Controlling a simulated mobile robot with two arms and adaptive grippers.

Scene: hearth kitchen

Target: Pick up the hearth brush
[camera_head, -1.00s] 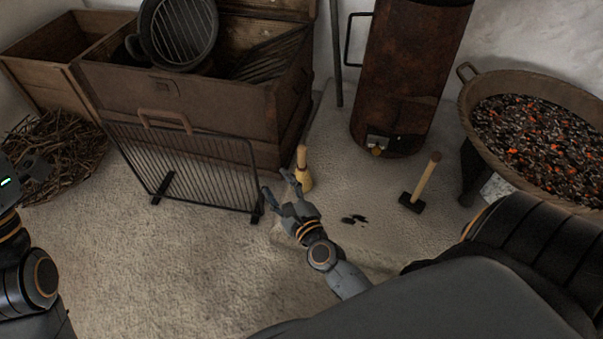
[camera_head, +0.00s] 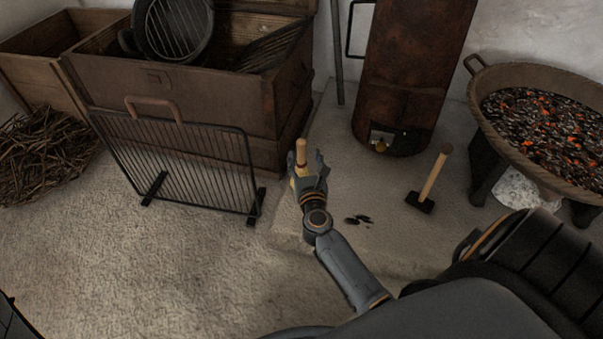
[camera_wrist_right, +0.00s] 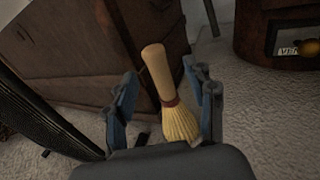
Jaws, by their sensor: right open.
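The hearth brush (camera_head: 302,152) stands upright on the pale hearth slab, handle up, beside the dark chest. In the right wrist view the brush (camera_wrist_right: 180,122) shows a wooden handle, a red band and straw bristles; the bristle tips are hidden behind my gripper's body. My right gripper (camera_head: 306,165) is open around the brush, which stands between its two fingers. In the wrist view the fingers of the right gripper (camera_wrist_right: 165,95) are spread on either side, with a gap visible at each. My left gripper is out of view.
A black wire screen (camera_head: 185,170) stands just left of the brush, and the wooden chest (camera_head: 200,105) is behind it. A mallet (camera_head: 430,185) stands to the right. Dark bits (camera_head: 358,219) lie on the slab. A rusty stove (camera_head: 412,75) and an ember pan (camera_head: 475,100) are farther right.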

